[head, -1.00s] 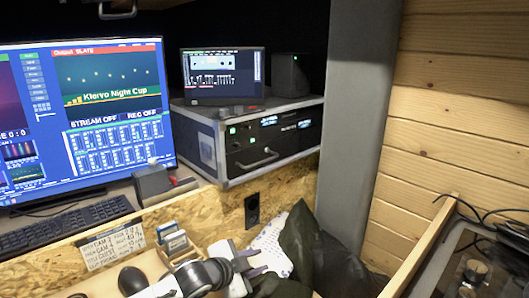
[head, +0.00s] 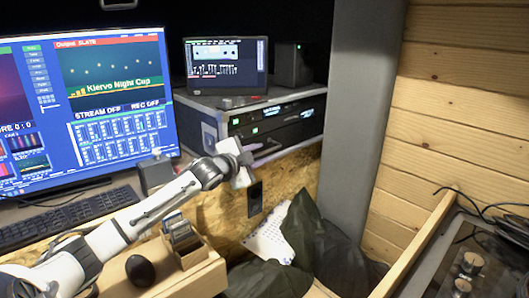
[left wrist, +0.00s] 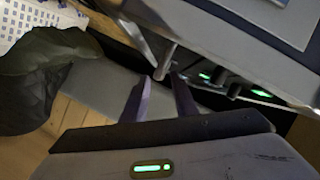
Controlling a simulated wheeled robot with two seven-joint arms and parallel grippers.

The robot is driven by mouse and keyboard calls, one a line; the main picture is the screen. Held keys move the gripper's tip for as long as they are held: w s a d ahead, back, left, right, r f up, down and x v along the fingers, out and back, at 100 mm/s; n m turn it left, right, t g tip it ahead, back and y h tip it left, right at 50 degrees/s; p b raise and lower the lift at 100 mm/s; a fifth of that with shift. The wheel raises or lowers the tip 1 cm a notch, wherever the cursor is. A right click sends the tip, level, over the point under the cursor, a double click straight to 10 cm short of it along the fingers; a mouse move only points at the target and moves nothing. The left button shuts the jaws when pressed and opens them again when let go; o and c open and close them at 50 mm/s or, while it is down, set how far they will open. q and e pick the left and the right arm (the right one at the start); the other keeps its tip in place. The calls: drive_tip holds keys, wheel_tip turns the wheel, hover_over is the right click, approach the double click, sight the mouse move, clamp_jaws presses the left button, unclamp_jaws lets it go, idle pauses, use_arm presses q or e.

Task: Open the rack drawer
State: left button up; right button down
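The rack case (head: 207,125) stands on the desk under a small monitor, and its lower dark front is the rack drawer (head: 298,132), which looks shut. My left gripper (head: 260,154) is in front of the drawer, fingers pointing toward its handle. In the left wrist view my left gripper (left wrist: 161,88) has its two purple fingers apart with nothing between them. The metal drawer handle (left wrist: 165,62) shows just beyond the fingertips, roughly in line with the gap. In the head view the gripper largely covers the handle. My right gripper is not in view.
A large monitor (head: 118,95) and keyboard (head: 65,215) are at left. A wooden organizer (head: 207,262) and black mouse (head: 140,270) lie below my arm. A dark bag (head: 318,240) stands below the rack; a grey pillar (head: 358,110) is to its right.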

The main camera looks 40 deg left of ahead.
sight(262, 153)
use_arm(q)
drive_tip(key=shift+x, duration=1.9)
clamp_jaws()
